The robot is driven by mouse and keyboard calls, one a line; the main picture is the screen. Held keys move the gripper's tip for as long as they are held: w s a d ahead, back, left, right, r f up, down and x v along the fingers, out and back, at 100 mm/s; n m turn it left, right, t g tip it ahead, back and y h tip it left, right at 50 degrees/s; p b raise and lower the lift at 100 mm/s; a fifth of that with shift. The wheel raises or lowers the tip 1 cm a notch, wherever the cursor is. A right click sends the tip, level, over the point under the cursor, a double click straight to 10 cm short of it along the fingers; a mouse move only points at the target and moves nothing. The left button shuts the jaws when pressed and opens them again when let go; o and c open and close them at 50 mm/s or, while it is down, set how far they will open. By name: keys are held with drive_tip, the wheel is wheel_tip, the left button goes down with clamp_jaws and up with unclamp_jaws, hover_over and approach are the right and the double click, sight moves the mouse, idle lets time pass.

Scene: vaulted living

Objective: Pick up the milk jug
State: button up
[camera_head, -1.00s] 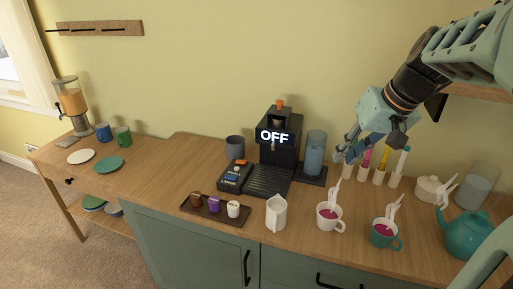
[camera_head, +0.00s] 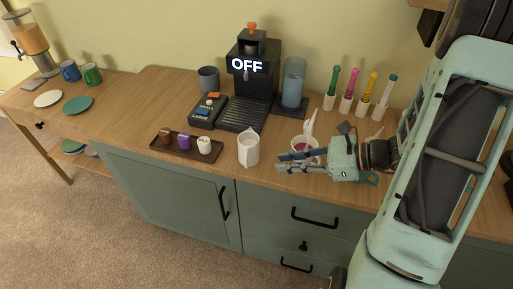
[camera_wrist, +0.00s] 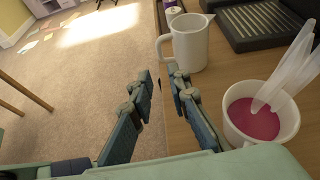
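The milk jug (camera_head: 249,149) is a white pitcher standing upright on the wooden counter, in front of the coffee machine's tray. In the wrist view the jug (camera_wrist: 190,42) shows its handle on the left and its spout at the upper right. My gripper (camera_head: 281,160) is just right of the jug in the head view, its fingers pointing left toward it. In the wrist view my gripper (camera_wrist: 162,82) has its two fingers apart with nothing between them. The jug stands beyond the fingertips, not touching them as far as I can tell.
A white cup of red liquid (camera_wrist: 254,118) with white utensils stands close beside my right finger. The coffee machine (camera_head: 252,65) reads OFF behind the jug. A dark tray (camera_head: 187,146) with small cups lies left of the jug. The counter edge is close in front.

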sight(248, 153)
drive_tip(key=shift+w+f+m, duration=0.1)
drive_tip(key=shift+m, duration=0.3)
drive_tip(key=shift+t, duration=0.3)
drive_tip(key=x, duration=1)
drive_tip(key=shift+a, duration=0.5)
drive_tip(key=shift+c, duration=0.5)
clamp_jaws()
